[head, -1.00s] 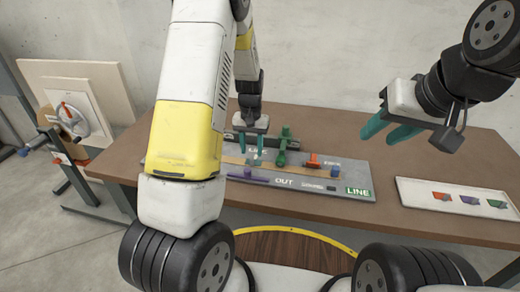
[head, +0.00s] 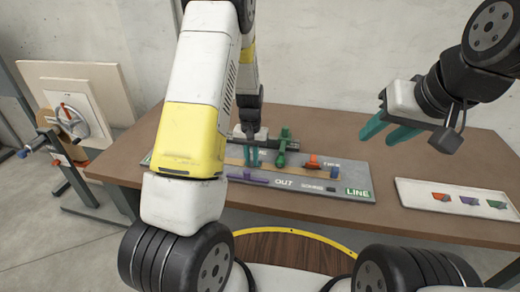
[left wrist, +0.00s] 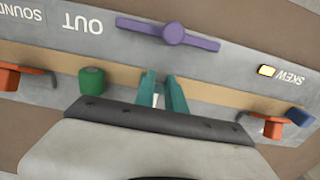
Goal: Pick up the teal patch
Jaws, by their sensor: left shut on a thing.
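My left gripper (head: 252,157) reaches down over the tan strip (head: 290,169) on the grey panel. It also shows in the left wrist view (left wrist: 162,83), where its two teal fingers stand close together with a pale gap between them. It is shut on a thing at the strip. I take this to be the teal patch, but its outline cannot be told apart from the teal fingers. My right gripper (head: 388,132) is open and empty, high over the right part of the table.
A stand with a wheel (head: 70,118) is at left.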

